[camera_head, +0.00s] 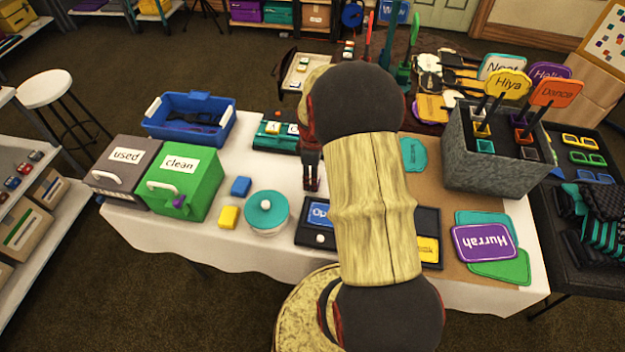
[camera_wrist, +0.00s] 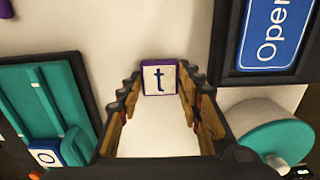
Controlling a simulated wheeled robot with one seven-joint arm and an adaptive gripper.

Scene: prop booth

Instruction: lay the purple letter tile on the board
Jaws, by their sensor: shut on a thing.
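The purple letter tile (camera_wrist: 159,77) has a white face with a dark "t". In the wrist view it sits between the fingertips of my gripper (camera_wrist: 158,88), which is shut on it. In the head view my gripper (camera_head: 311,184) is over the white-covered table, and I cannot make out the tile there. The teal board (camera_wrist: 35,97) with a dark border is to the left of the gripper in the wrist view, bearing a blue-edged "o" tile (camera_wrist: 44,157). In the head view the board (camera_head: 262,142) lies behind the gripper, partly hidden by my arm.
A dark tray with a blue "Open" sign (camera_head: 318,213) and a teal-lidded round pot (camera_head: 266,208) are close to my gripper. Blue (camera_head: 241,186) and yellow (camera_head: 229,216) blocks lie left. A green "clean" box (camera_head: 186,186) and blue crate (camera_head: 190,118) stand farther left.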

